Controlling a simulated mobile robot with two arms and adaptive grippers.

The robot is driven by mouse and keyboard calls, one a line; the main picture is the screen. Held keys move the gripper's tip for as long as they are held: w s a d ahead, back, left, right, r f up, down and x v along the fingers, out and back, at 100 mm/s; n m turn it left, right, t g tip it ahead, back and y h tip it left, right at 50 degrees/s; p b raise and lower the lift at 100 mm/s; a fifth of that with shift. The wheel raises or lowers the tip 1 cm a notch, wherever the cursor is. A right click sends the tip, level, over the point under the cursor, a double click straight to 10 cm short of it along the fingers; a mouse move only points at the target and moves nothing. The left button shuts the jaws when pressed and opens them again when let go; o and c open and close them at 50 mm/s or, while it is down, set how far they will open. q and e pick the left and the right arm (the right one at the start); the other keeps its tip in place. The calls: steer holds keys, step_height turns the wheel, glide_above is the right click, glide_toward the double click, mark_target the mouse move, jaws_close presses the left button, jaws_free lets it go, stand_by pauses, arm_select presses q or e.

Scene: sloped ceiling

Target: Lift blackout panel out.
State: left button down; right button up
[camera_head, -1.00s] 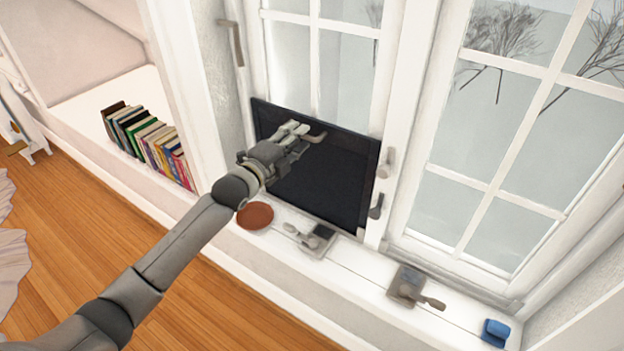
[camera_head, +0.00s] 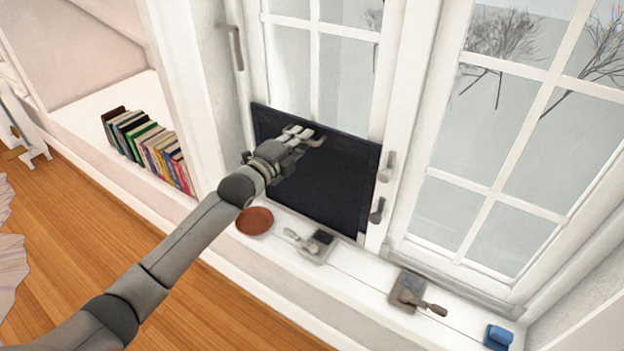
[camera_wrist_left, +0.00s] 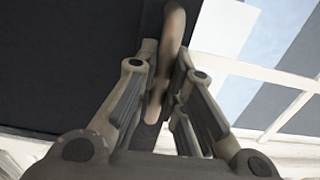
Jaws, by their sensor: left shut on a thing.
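The blackout panel (camera_head: 325,185) is a dark, flat rectangle standing in the lower part of the left window, upright against the frame. My left gripper (camera_head: 308,137) is at the panel's upper middle. In the left wrist view the dark panel (camera_wrist_left: 70,60) fills the upper left, and my left gripper (camera_wrist_left: 160,100) is shut on a curved tan handle (camera_wrist_left: 172,40) between its fingers. The panel's lower left part is hidden behind my left arm. My right gripper is not in view.
A brown round dish (camera_head: 255,221), a grey plate with a handle (camera_head: 312,245), a similar plate (camera_head: 410,292) and a blue object (camera_head: 497,336) lie along the sill. Window latches (camera_head: 386,166) and (camera_head: 377,210) sit right of the panel. Books (camera_head: 150,150) stand at left.

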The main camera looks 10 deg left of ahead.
arm_select(q)
steer(key=shift+r+p, duration=4.05)
steer(key=shift+r, duration=0.6)
steer(key=r+p+v, duration=0.2)
steer(key=p+v, duration=0.4)
steer(key=v, duration=0.6)
steer(key=shift+p, duration=0.35)
